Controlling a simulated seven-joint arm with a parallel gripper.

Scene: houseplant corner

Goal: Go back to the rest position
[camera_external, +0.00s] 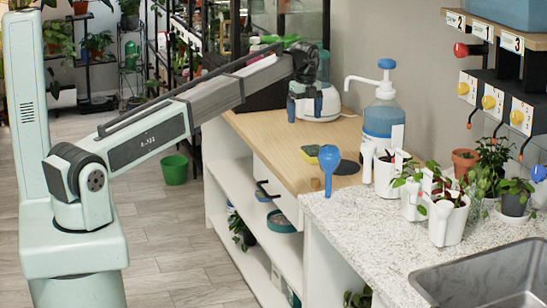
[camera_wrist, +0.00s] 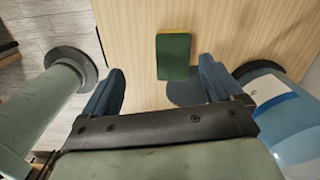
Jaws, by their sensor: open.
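My gripper (camera_external: 305,106) hangs from the end of my outstretched arm, above the back part of the wooden counter (camera_external: 262,127). In the wrist view its two blue fingers (camera_wrist: 160,88) are wide apart with nothing held between them. Below and beyond them lie a green sponge (camera_wrist: 173,57) with a yellow underside and a dark round disc (camera_wrist: 187,92), partly covered by the right finger. In the external view the sponge (camera_external: 311,151) and the disc (camera_external: 346,167) lie on the wooden counter.
A blue-and-clear pump bottle (camera_external: 383,115) stands right of my gripper. White pots with plants (camera_external: 447,217) and a sink (camera_external: 485,275) are farther right. A white rounded device (camera_external: 328,106) sits behind my gripper.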

